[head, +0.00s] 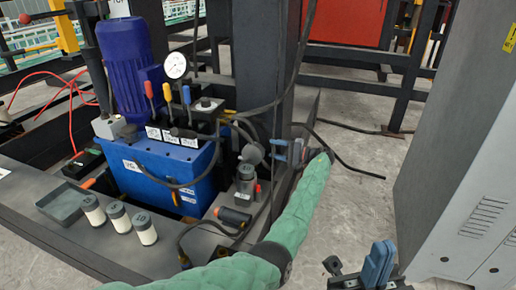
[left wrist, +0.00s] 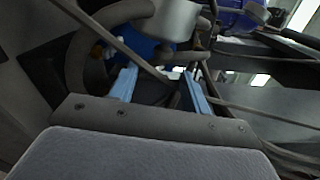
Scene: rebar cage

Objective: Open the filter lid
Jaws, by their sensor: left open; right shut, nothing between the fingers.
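A dark round cap (head: 252,153), which looks like the filter lid, sits above a grey cylindrical housing (head: 246,182) beside the blue hydraulic unit (head: 160,165). I cannot tell whether the lid is closed. My left gripper (head: 279,150) is just right of the cap, with its blue fingers apart. In the left wrist view the open fingers (left wrist: 160,82) have hoses in front of them, and a grey cylinder (left wrist: 172,20) stands beyond at the top. I see no grip on anything. My right gripper (head: 373,265) is at the bottom right, its blue fingers together and empty.
Several small white cylinders with dark caps (head: 118,217) stand on the dark ledge beside a grey tray (head: 62,205). A thick dark post (head: 262,60) and loose black hoses crowd the left gripper. A grey cabinet (head: 455,170) stands at right. The floor between is mostly open.

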